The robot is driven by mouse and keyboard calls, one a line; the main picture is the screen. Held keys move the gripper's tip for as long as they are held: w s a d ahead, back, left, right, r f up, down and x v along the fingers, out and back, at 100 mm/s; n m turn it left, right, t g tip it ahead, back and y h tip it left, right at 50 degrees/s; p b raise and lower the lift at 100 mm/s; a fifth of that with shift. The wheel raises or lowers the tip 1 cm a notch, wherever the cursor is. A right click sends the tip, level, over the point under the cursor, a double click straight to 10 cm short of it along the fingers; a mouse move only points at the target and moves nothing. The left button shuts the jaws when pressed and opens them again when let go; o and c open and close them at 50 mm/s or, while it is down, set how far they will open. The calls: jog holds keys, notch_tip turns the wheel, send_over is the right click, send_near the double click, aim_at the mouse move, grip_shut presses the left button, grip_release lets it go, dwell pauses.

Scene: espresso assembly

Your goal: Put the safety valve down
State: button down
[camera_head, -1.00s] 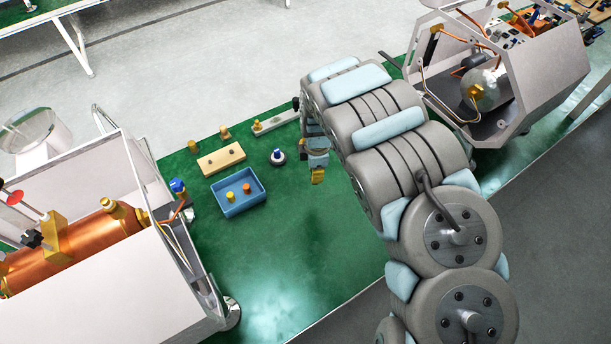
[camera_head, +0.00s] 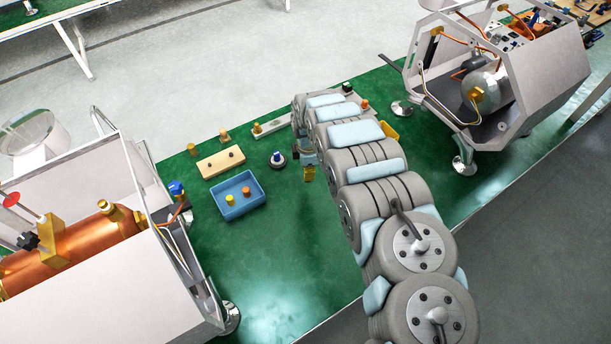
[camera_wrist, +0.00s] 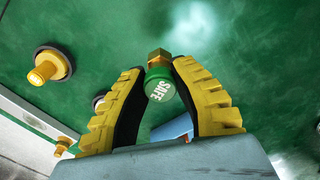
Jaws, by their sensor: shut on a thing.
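The safety valve (camera_wrist: 160,86) has a round green cap marked SAFE and a brass end. My gripper (camera_wrist: 160,76) has ridged yellow fingers and is shut on the valve, with the brass end pointing away past the fingertips. In the head view, my gripper (camera_head: 309,173) hangs over the green mat (camera_head: 285,245), right of a blue-and-white knob on a dark round base (camera_head: 277,159). The valve cannot be made out clearly there. The gap between valve and mat cannot be judged.
A blue tray (camera_head: 228,212) with a yellow and an orange plug lies left of my gripper. Behind it are a wooden block (camera_head: 221,162) and a grey bar (camera_head: 271,126). Espresso machines stand left (camera_head: 110,280) and right (camera_head: 550,75). The mat's front middle is clear.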

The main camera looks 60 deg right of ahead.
jog(key=shift+w+d+f+b, duration=0.25)
jog(key=shift+w+f+b, duration=0.1)
jog(key=shift+w+f, duration=0.25)
jog(key=shift+d+f, duration=0.15)
jog(key=shift+d, duration=0.05)
jog(key=shift+f, duration=0.15)
jog(key=shift+w+d+f+b, duration=0.1)
jog(key=shift+f+b, duration=0.85)
jog(key=shift+f, duration=0.65)
jog(key=shift+f+b, duration=0.35)
jog(key=shift+f, duration=0.05)
jog(key=shift+f, duration=0.1)
jog(key=c, duration=1)
grip_release()
